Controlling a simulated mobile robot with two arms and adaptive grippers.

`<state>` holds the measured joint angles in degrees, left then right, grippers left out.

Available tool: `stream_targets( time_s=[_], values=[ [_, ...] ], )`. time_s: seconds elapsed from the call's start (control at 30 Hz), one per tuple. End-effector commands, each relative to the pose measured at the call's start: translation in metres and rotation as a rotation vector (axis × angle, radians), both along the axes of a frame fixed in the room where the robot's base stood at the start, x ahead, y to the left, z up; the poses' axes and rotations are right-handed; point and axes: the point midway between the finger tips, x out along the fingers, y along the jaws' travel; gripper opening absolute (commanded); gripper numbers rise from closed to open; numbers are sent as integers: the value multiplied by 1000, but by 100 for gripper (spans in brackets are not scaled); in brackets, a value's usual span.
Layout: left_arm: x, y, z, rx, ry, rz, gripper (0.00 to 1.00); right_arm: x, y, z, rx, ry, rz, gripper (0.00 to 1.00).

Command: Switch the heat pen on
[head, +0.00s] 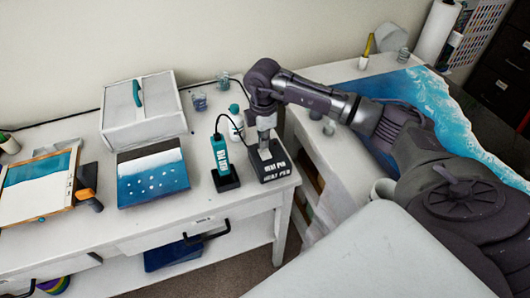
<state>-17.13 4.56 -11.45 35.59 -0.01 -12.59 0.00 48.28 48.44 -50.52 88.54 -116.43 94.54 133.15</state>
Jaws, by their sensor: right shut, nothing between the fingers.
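The heat pen (219,155) is teal with white lettering and stands upright in a black holder (227,183) on the white table. To its right is a dark box (273,173) with "HEAT PEN" lettered on its front. My right gripper (265,153) points down at the top of this box, shut and empty. Its fingertips are at or just above the box's top face; I cannot tell whether they touch. The gripper hides part of the top, and no switch can be made out. My left gripper is out of view.
A blue-and-white panel (152,176) with white dots lies left of the pen. Behind it stands a white lidded box (143,124) with a teal handle. A cable runs up from the pen. A gap separates this table from the right-hand bench.

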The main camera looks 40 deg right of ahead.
Motion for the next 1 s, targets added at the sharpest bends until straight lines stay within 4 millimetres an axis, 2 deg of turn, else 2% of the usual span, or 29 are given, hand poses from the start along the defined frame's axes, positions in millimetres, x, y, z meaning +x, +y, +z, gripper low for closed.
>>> stream_targets(
  time_s=[1.0],
  values=[
    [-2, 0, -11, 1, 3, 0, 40, 0, 0, -16, 0, 0, 0, 0]
  ],
)
